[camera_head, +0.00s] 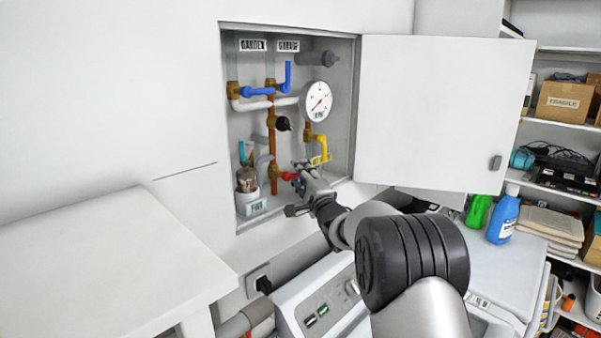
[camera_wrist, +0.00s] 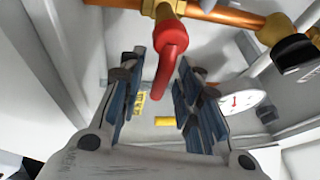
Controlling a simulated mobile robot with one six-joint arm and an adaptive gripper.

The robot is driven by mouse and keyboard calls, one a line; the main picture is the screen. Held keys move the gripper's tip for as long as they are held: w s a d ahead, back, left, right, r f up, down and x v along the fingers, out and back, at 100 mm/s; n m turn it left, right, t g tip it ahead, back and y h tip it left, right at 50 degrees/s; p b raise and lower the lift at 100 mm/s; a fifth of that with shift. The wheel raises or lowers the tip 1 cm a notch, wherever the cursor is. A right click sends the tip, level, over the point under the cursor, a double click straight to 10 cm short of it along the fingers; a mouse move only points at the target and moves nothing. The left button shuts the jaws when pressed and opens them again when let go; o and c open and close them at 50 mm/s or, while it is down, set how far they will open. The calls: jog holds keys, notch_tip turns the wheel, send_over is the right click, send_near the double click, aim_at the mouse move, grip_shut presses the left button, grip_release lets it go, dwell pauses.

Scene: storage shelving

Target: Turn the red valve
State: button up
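The red valve (camera_head: 289,176) is a small lever on a copper pipe low in the open wall cabinet, partly hidden by my gripper in the head view. In the wrist view the red valve (camera_wrist: 173,50) has a brass body and a curved red handle. The handle extends into the space between the fingers of my gripper (camera_wrist: 160,70), with gaps on both sides. My gripper (camera_head: 304,178) is open and reaches into the cabinet from the lower right in the head view.
The cabinet door (camera_head: 432,112) stands open at right. Blue levers (camera_head: 258,91), a pressure gauge (camera_head: 318,101), a black knob (camera_head: 283,124) and a yellow valve (camera_head: 322,149) surround the pipes. A white cup (camera_head: 250,201) stands at the cabinet's lower left. A washer (camera_head: 318,300) is below.

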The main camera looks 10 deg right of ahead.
jog(key=shift+w, duration=0.15)
grip_shut()
dwell(0.4)
dwell(0.4)
